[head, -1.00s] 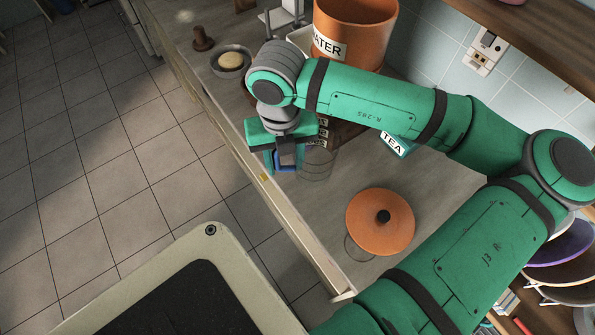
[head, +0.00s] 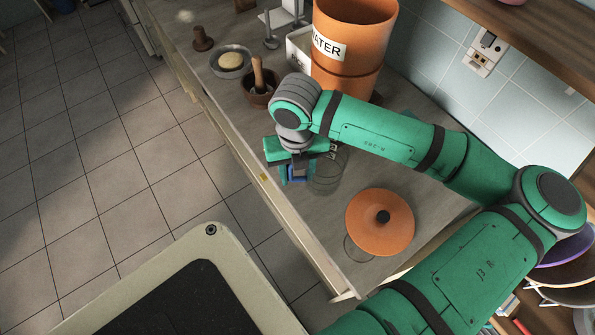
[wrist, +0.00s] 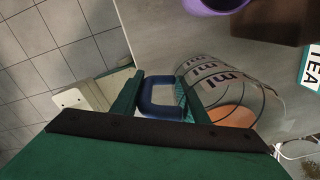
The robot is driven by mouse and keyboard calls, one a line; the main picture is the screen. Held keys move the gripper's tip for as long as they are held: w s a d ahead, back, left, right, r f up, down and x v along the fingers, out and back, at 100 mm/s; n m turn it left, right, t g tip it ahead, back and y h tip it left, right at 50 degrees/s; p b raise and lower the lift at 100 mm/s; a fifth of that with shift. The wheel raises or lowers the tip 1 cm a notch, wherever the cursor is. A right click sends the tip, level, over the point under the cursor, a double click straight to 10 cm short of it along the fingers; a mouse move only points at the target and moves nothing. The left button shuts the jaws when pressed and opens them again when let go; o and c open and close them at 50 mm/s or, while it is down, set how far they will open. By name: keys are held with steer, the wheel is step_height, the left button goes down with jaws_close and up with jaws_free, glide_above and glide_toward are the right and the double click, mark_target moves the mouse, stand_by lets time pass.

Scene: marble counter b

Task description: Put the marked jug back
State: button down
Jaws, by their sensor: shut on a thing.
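The marked jug is clear, with a blue handle and "ml" lettering on its side. In the head view the jug (head: 326,172) is over the counter near its front edge, partly behind my arm. In the wrist view its wall (wrist: 228,85) is to the right of the blue handle (wrist: 160,97). My gripper (head: 292,174) is shut on the blue handle; its fingers (wrist: 160,100) stand on either side of it in the wrist view. I cannot tell whether the jug's base touches the counter.
An orange lid (head: 372,222) with a dark knob lies to the jug's lower right. A large orange WATER crock (head: 345,75) stands behind. A brown mortar (head: 255,97) with a pestle and a soap dish (head: 231,60) are along the counter. A TEA box (wrist: 312,68) shows in the wrist view.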

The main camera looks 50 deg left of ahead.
steer(key=c, duration=1)
jaws_free()
steer(key=shift+c, duration=0.2)
step_height(320, 180, up, 12)
steer(key=shift+r, duration=0.1)
steer(key=shift+w+d, duration=0.1)
